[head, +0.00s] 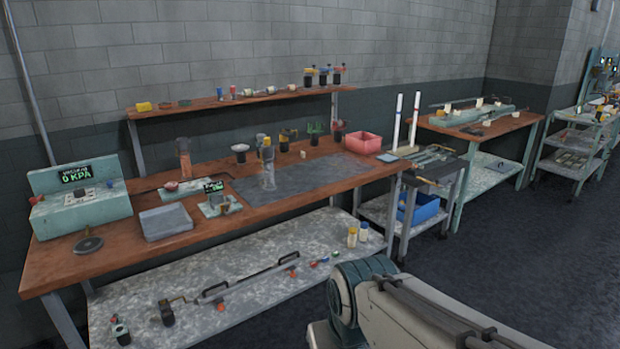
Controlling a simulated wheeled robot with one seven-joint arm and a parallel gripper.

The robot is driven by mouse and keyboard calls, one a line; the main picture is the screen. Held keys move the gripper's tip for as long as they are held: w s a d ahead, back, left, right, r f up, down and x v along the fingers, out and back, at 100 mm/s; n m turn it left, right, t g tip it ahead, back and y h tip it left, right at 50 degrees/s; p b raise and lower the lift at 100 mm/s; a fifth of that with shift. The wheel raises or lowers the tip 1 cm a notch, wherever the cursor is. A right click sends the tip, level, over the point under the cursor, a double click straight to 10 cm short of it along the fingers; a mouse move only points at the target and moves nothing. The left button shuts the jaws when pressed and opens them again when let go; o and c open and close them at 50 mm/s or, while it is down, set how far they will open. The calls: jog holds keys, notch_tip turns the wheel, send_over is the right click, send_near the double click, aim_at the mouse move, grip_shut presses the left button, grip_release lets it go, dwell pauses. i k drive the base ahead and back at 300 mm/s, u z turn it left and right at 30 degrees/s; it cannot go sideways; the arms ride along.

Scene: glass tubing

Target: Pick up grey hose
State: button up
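I cannot pick out the grey hose for certain. A long thin grey piece (250,279) with dark handle-like parts lies on the workbench's lower shelf, but I cannot tell whether it is a hose. Other thin greyish lengths (472,116) lie on the farther table at the right, too small to make out. My gripper is out of view. Only a pale and teal part of my own arm shows at the bottom right, in front of the floor.
The wooden workbench (295,200) carries a teal gauge box (80,212) reading 0 KPA, a grey block (166,222), a red bin (363,142) and small parts. A raised shelf (240,100) stands behind. Carts stand at right, one with a blue bin (418,208). Dark floor (530,255) is clear.

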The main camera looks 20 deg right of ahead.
aim_at(267, 152)
jog(key=z, duration=1)
jog(key=i, duration=1.75)
jog(key=u, duration=1.05)
jog(key=i, duration=0.8)
jog(key=u, duration=1)
jog(key=i, duration=0.25)
jog(key=u, duration=0.15)
